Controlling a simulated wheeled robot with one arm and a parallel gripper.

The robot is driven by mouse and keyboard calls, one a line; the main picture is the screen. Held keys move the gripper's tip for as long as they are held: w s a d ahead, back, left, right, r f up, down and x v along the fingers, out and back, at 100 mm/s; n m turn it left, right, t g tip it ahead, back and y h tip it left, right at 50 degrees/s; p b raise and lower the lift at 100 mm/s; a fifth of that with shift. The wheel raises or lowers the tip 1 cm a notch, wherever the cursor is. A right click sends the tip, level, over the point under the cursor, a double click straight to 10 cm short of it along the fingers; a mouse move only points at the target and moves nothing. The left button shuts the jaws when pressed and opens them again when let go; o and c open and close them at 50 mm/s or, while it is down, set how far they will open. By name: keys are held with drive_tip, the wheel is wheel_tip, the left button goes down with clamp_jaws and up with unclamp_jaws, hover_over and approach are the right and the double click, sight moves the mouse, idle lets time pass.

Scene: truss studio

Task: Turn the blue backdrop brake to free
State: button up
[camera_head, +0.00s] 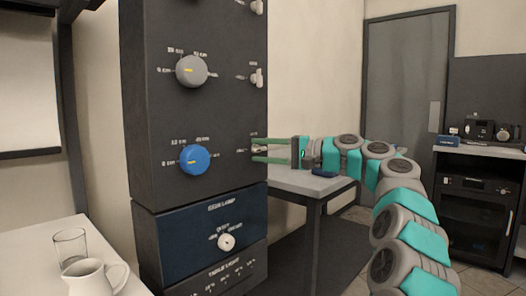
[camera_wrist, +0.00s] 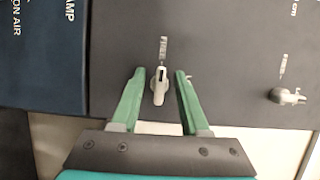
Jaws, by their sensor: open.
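The blue knob (camera_head: 194,159) is on the front of the dark cabinet, with a yellow mark on its face. To its right, on the same row, a small pale brake lever sits near the cabinet edge, mostly hidden by the fingers in the head view. In the wrist view this lever (camera_wrist: 160,86) stands between the green fingers of my gripper (camera_wrist: 160,73), with a gap on both sides. My gripper (camera_head: 254,150) is open and reaches in from the right. A small label (camera_wrist: 163,49) shows beyond the lever; it is too small to read.
A second pale lever (camera_wrist: 288,96) is off to the right in the wrist view. A grey knob (camera_head: 191,71) sits above the blue one. A dark blue panel (camera_head: 185,240) is below. A glass (camera_head: 70,245) and white jug (camera_head: 95,278) stand at lower left.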

drive_tip(key=v, duration=0.8)
drive_tip(key=shift+w+a, duration=0.1)
